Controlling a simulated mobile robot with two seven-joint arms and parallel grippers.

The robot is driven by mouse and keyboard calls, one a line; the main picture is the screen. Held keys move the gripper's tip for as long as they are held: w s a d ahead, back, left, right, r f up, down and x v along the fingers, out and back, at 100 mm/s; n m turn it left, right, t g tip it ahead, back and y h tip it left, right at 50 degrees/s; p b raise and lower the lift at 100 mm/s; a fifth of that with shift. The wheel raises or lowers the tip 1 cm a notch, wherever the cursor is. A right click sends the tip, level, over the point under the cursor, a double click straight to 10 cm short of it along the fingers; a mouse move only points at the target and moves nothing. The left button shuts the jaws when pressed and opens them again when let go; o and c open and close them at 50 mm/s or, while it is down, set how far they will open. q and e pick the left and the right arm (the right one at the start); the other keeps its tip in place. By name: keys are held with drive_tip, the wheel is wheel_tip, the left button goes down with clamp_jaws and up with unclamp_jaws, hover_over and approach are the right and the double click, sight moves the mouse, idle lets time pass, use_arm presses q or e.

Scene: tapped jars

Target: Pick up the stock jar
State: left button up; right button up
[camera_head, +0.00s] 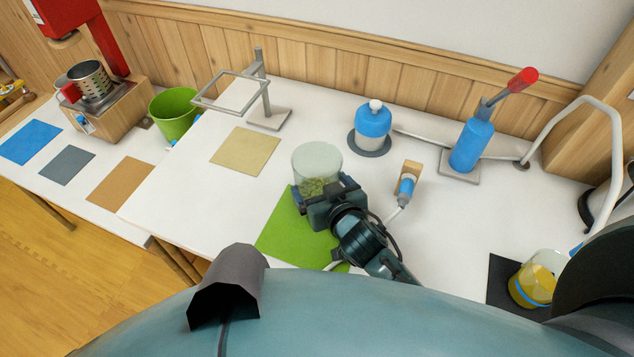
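A clear jar (317,160) with green bits in its lower part stands upright at the far edge of a green mat (281,236). A second clear jar (540,278), with yellow contents and a blue band, is at the right on a black mat (499,283). No label shows which is the stock jar. My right gripper (324,191) is at the near side of the green-filled jar, its fingers spread about the jar's width, low down. The gripper hides the jar's base, and I cannot tell whether the fingers press on it. My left gripper is not in view.
Behind stand a metal ring stand (268,116), a blue-and-white bottle (372,127) and a blue tap post with red handle (471,146). A small blue nozzle (406,187) is just right of my gripper. The tan mat (245,151) is bare.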

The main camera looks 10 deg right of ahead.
wheel_tip(320, 180, up, 10)
drive_tip(key=p, duration=0.1)
idle(0.4)
idle(1.2)
